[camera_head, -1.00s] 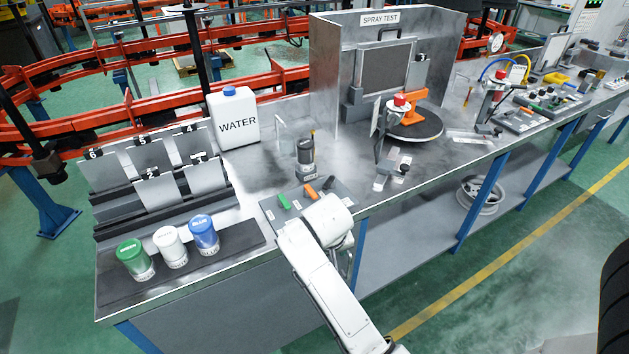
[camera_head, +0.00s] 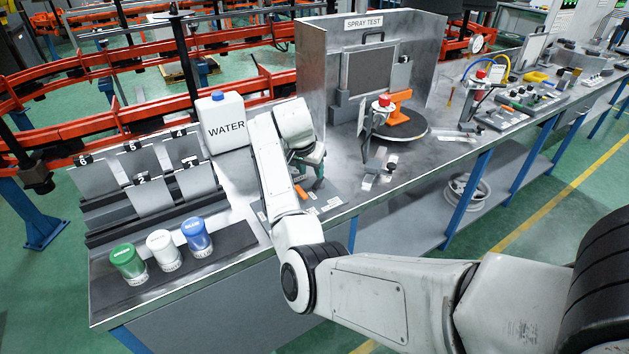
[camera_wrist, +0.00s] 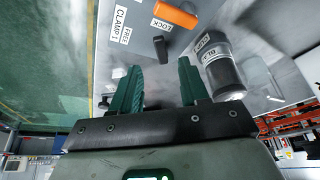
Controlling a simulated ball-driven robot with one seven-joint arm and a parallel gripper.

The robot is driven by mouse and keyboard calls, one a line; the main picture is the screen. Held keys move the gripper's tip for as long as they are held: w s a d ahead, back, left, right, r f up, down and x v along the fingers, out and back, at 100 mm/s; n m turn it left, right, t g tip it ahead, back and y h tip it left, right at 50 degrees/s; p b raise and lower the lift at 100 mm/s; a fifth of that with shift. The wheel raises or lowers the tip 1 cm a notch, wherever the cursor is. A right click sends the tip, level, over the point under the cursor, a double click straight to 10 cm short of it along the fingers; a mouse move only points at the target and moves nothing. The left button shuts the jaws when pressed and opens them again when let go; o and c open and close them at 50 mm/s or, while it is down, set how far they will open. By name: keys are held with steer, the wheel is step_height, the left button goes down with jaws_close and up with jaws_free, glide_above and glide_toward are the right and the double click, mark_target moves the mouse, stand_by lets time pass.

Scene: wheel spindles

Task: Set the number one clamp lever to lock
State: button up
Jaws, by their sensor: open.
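In the wrist view, a small black lever (camera_wrist: 161,48) stands on the bench panel beside the labels CLAMP 1 (camera_wrist: 120,22), FREE (camera_wrist: 126,35) and LOCK (camera_wrist: 161,25). Its handle points toward my gripper, not plainly at either position label. My gripper (camera_wrist: 160,77) is open and empty, its green fingers spread to either side of the lever's line. The lever lies just beyond the fingertips, and I see no contact. In the head view my gripper (camera_head: 312,168) is over the lever panel and hides the black lever.
An orange lever (camera_wrist: 175,13) sits beyond the LOCK label. A dark cylindrical container (camera_wrist: 222,72) stands close right of the fingers in the wrist view. In the head view, the white water jug (camera_head: 222,122) and three coloured cans (camera_head: 162,250) are left of my arm.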

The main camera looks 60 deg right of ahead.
mark_target(316, 185)
steer(key=x, duration=0.7)
steer(key=shift+f, duration=0.25)
jaws_close()
